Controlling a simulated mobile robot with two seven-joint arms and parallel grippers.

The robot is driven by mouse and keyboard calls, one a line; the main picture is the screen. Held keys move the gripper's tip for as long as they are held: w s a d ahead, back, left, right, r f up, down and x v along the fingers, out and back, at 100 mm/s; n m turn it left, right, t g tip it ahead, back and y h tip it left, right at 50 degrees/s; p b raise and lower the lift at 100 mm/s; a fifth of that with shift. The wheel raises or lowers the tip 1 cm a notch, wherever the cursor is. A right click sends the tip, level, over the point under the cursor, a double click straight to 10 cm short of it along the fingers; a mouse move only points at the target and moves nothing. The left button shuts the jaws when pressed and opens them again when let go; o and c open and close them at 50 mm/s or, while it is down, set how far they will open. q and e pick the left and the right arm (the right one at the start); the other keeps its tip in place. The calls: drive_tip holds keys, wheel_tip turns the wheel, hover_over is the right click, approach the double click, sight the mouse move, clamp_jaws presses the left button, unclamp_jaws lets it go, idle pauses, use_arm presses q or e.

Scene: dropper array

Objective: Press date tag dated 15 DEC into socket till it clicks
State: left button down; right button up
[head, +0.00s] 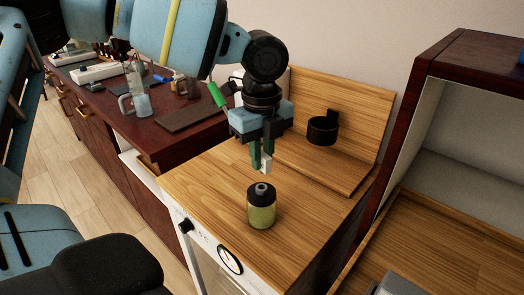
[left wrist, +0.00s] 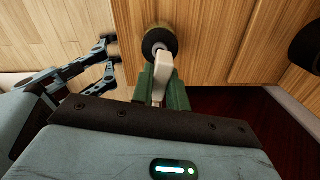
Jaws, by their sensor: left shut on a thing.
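My left gripper (head: 261,158) is shut on a small white tag (head: 266,167), which points down from between its green fingers. The tag also shows in the left wrist view (left wrist: 160,78); no date can be read on it. Below it, a squat bottle (head: 261,211) with a yellow-green body and black top stands upright on the wooden surface. A small grey piece (head: 261,188) with a dark centre sits on its top. In the head view the tag is a little above the bottle, apart from it. My right gripper (left wrist: 109,60) shows open and empty in the left wrist view.
A black round holder (head: 323,130) stands on a raised wooden board (head: 310,163) behind. A dark red counter (head: 160,120) at left carries a glass beaker (head: 137,98) and other items. A dark shelf unit (head: 440,110) is at right. The wooden top around the bottle is clear.

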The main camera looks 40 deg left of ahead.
use_arm(q)
drive_tip(key=shift+f+b, duration=0.5)
drive_tip(key=shift+f, duration=1.2)
use_arm(e)
drive_tip(key=shift+s+f, duration=0.15)
drive_tip(key=shift+f, duration=0.5)
drive_tip(key=shift+r, duration=0.1)
use_arm(q)
drive_tip(key=shift+f, duration=0.1)
drive_tip(key=shift+f+b, duration=0.3)
drive_tip(key=shift+f, duration=0.65)
use_arm(e)
drive_tip(key=shift+s+f, duration=0.15)
drive_tip(key=shift+f, duration=0.2)
